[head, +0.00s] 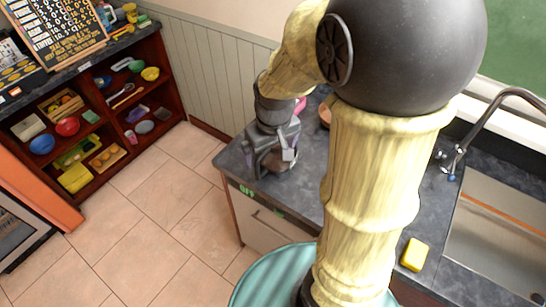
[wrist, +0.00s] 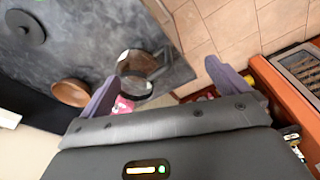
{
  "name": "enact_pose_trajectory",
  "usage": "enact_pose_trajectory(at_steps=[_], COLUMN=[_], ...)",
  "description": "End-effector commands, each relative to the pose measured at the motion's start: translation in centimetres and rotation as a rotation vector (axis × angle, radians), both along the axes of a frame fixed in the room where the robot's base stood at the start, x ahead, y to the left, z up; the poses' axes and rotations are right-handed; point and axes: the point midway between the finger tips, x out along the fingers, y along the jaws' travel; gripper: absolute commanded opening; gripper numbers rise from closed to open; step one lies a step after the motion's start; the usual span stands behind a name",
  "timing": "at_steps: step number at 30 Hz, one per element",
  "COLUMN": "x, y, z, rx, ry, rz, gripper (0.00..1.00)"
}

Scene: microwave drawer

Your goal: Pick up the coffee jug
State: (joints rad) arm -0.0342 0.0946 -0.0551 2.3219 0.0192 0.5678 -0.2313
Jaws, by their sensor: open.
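The coffee jug (wrist: 138,64) shows in the wrist view as a dark-rimmed clear vessel with a dark handle, standing on the grey counter near its edge. My gripper (wrist: 160,72) is open, its two purple fingers spread wide. The jug lies just beyond the left fingertip, with its handle side toward the gap between the fingers. I cannot tell whether the finger touches it. In the head view my gripper (head: 272,158) points down over the counter's left corner, and it largely hides the jug there.
In the wrist view, a brown bowl (wrist: 70,92), a pink item (wrist: 122,105) and a dark round lid (wrist: 25,27) are on the counter. In the head view, a yellow sponge (head: 414,254) lies by the sink (head: 500,245). Shelves (head: 95,125) stand at the left; the tiled floor between is clear.

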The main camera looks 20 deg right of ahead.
Motion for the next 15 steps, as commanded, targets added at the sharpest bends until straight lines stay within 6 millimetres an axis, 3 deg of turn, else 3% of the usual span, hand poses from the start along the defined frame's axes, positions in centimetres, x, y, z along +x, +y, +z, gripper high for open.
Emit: enact_pose_trajectory(at_steps=[3, 9, 15], x=[3.1, 7.2, 9.3], y=[-0.3, -0.6, -0.7], z=[0.8, 2.6, 3.9], rx=[-0.016, -0.032, -0.038], ry=[0.039, 0.105, 0.149], rz=[0.111, 0.302, 0.43], gripper=[1.0, 1.0, 1.0])
